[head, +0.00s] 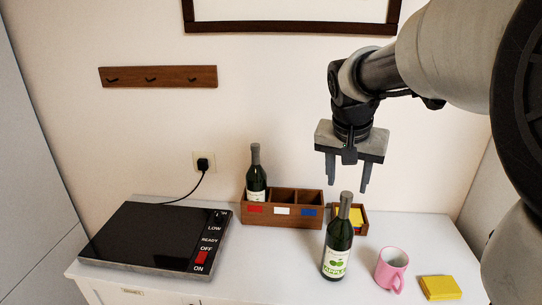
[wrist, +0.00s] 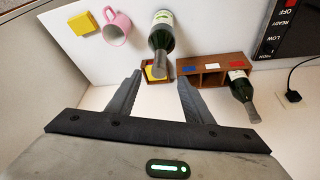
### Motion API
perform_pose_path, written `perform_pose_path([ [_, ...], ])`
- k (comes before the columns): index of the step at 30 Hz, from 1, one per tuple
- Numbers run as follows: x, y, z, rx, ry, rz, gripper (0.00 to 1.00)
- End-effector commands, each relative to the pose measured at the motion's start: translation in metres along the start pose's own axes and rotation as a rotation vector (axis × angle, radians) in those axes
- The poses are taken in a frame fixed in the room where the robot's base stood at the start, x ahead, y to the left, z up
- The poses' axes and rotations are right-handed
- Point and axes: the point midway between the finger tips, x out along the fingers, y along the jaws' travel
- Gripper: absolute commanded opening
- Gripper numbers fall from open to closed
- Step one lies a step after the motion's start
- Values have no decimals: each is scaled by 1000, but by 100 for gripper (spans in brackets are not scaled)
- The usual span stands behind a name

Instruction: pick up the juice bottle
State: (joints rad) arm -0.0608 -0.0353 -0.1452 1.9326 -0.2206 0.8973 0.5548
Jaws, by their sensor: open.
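A dark green bottle (head: 338,250) with a green apple label stands upright on the white counter, right of centre; it also shows in the wrist view (wrist: 161,38). A second dark bottle (head: 256,175) stands in the left, red-marked compartment of a wooden box (head: 311,212), and shows in the wrist view (wrist: 241,90). Which one is the juice cannot be fully told; the front label reads as apple. My gripper (head: 347,187) is open and empty, pointing down, above and behind the front bottle, apart from it.
A pink mug (head: 391,270) and a yellow block (head: 440,287) stand right of the front bottle. A small wooden tray (head: 364,225) with yellow pieces is behind it. A black hotplate (head: 150,235) lies left.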

Motion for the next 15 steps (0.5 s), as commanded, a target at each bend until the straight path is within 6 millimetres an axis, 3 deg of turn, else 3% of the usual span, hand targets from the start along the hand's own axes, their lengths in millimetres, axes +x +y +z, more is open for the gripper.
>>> perform_pose_path([
  [1,15,1,2,0,-6,3,47],
  [9,70,0,2,0,-4,1,47],
  [15,88,0,1,-1,-2,-1,47],
])
